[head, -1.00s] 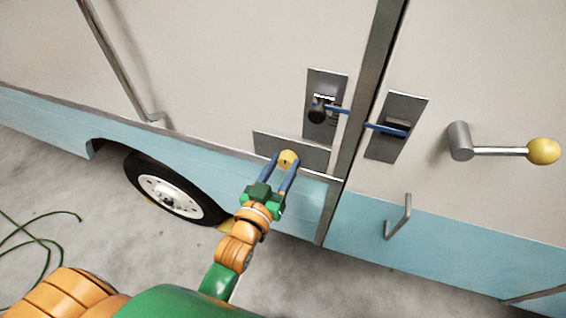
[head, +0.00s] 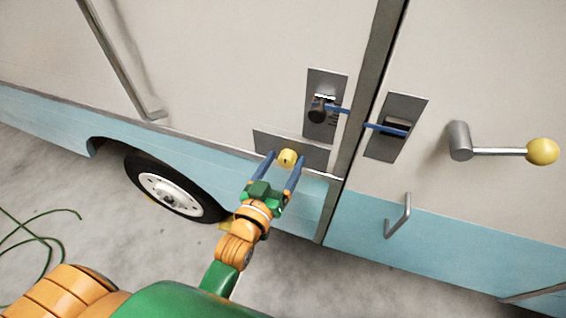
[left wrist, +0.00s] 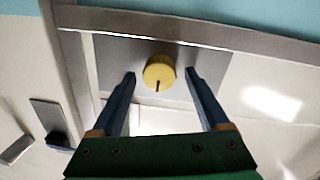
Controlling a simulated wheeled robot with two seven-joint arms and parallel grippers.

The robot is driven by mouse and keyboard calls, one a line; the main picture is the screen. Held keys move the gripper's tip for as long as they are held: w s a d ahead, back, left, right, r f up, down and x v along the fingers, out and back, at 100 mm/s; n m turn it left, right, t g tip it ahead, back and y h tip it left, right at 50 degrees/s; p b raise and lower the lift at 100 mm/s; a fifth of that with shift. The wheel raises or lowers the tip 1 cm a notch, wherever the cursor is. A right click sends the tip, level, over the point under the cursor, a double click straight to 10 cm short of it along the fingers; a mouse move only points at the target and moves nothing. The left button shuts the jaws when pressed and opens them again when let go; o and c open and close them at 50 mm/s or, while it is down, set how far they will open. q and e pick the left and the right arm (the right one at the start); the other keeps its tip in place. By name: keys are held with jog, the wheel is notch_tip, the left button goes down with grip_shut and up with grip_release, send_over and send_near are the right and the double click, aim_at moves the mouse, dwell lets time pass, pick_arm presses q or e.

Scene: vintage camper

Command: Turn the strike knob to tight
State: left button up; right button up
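The yellow round strike knob (head: 287,158) sits on a grey metal plate (head: 310,155) on the camper wall, left of the door seam. In the left wrist view the knob (left wrist: 160,72) shows a dark index mark at its lower edge, on its face. My left gripper (head: 286,157) is open, with one blue finger on either side of the knob and a visible gap to each. In the left wrist view the fingertips (left wrist: 161,74) are apart and touch nothing I can see. My right gripper is in neither view.
Above the knob is a plate with a black latch (head: 318,110); a blue strip runs from it to the door's plate (head: 395,127). A lever with a yellow ball (head: 542,151) and a grey handle (head: 399,218) stick out from the door. A green hose lies at left.

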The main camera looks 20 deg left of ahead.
pick_arm(q)
jog(key=shift+s, duration=0.15)
jog(key=s+b, duration=0.1)
jog(key=s, duration=0.5)
jog(key=shift+s+a, duration=0.3)
jog(key=shift+s, duration=0.1)
jog(key=s+d+f+m+g, duration=0.1)
jog(key=s+f+g, duration=0.25)
jog(key=f, duration=0.95)
jog(key=s+d+f+m+g, duration=0.1)
jog(key=s+f+g, duration=0.3)
jog(key=f, duration=1)
jog(key=s+a+f+m+g, duration=0.1)
jog(key=s+a+f+g, duration=0.3)
jog(key=s+f, duration=0.3)
jog(key=s+a+f+g+y, duration=0.1)
jog(key=s+a+f+g, duration=0.3)
jog(key=s+f, duration=0.4)
jog(key=s+g, duration=0.1)
jog(key=s, duration=0.3)
jog(key=shift+s+m+y, duration=0.25)
jog(key=shift+m+y, duration=0.05)
jog(key=shift+m, duration=0.1)
